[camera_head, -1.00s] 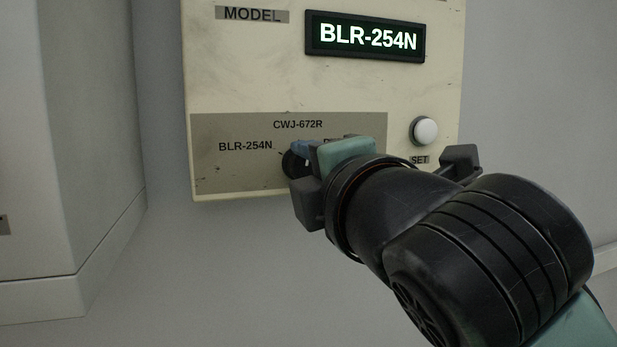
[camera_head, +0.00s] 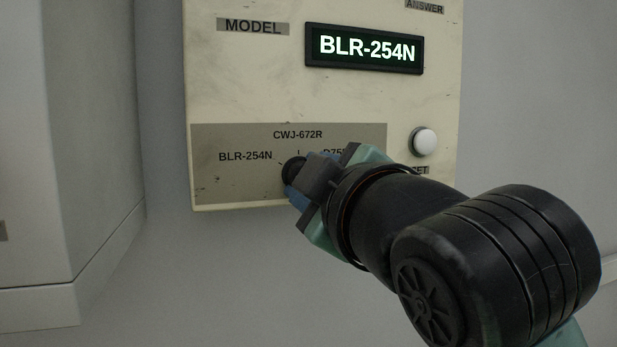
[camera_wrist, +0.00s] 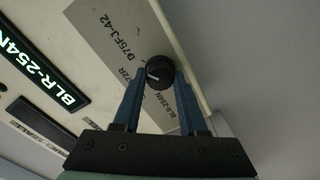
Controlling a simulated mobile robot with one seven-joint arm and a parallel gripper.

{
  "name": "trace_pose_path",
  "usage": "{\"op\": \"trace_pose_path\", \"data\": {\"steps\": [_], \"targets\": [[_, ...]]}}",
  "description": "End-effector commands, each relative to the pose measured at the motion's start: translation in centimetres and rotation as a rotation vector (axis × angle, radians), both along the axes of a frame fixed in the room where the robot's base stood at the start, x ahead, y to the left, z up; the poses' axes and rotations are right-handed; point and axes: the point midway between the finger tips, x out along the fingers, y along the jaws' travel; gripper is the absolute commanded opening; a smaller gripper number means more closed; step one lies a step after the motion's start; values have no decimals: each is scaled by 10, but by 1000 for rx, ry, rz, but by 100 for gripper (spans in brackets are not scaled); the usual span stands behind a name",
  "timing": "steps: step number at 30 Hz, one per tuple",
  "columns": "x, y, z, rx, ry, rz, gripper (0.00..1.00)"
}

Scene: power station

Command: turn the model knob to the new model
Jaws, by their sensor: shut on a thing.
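The model knob (camera_head: 292,168) is a small black dial at the panel's lower part, partly hidden by my gripper (camera_head: 298,182). In the wrist view the knob (camera_wrist: 160,70) sits between the two blue fingers of my gripper (camera_wrist: 157,78), which is shut on it. Its white mark points roughly toward the CWJ-672R label, which a finger partly covers. The labels around it are BLR-254N (camera_head: 245,156), CWJ-672R (camera_head: 298,134) and D75FJ-42 (camera_wrist: 121,37). The MODEL display (camera_head: 365,48) reads BLR-254N.
A white round SET button (camera_head: 424,142) is on the panel right of the knob, close above my wrist. An ANSWER label (camera_head: 424,6) shows at the top right. A grey wall block (camera_head: 70,140) stands at the left. Open space lies below the panel.

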Motion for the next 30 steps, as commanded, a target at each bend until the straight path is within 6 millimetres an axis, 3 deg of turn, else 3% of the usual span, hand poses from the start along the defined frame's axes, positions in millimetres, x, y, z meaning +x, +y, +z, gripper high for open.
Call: {"op": "trace_pose_path", "data": {"steps": [21, 22, 27, 30], "targets": [[0, -1, -1, 76, 29, -2, 0], [0, -1, -1, 76, 29, -2, 43], [0, -1, -1, 74, 28, -1, 72], [0, 0, -1, 74, 27, -1, 72]]}}
